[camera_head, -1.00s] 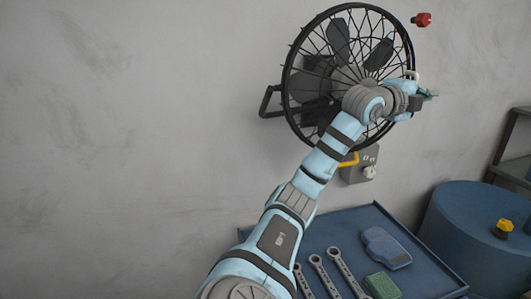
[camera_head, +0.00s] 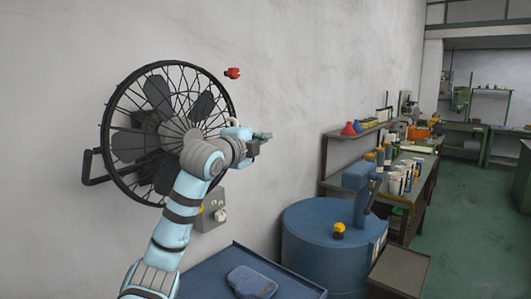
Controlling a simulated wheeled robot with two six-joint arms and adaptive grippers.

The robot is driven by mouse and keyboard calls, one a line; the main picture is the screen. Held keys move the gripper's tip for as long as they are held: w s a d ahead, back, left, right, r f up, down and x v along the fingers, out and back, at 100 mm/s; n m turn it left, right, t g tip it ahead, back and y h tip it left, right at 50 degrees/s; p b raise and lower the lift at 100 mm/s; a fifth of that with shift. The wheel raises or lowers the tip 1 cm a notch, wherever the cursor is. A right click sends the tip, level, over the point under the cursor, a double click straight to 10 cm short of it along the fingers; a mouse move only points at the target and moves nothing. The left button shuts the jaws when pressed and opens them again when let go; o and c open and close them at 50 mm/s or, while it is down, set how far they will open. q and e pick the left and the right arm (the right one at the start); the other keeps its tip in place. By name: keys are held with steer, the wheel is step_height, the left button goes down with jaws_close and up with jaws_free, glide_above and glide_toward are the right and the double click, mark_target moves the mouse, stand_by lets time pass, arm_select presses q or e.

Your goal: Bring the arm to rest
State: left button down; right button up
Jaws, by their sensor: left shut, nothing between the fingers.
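My left arm, pale blue and grey, rises from the bottom left of the head view and is stretched out in front of a black wall fan (camera_head: 155,120). My left gripper (camera_head: 264,136) is at its end, near the fan's right edge. It is shut and holds nothing. Whether the arm touches the fan cage cannot be told. A grey switch box (camera_head: 212,210) on the wall below the fan is partly hidden by the arm. My right gripper does not show.
A red knob (camera_head: 233,73) sits on the wall above the gripper. A blue tray table (camera_head: 215,275) with a blue pad (camera_head: 251,282) is below. A blue drum (camera_head: 318,240) and a cluttered bench (camera_head: 425,165) stand to the right. Green floor (camera_head: 470,235) is open at far right.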

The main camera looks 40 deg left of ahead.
arm_select(q)
steer(key=s+d+b, duration=0.1)
steer(key=s+d, duration=0.3)
steer(key=d, duration=0.3)
steer(key=shift+s, duration=0.35)
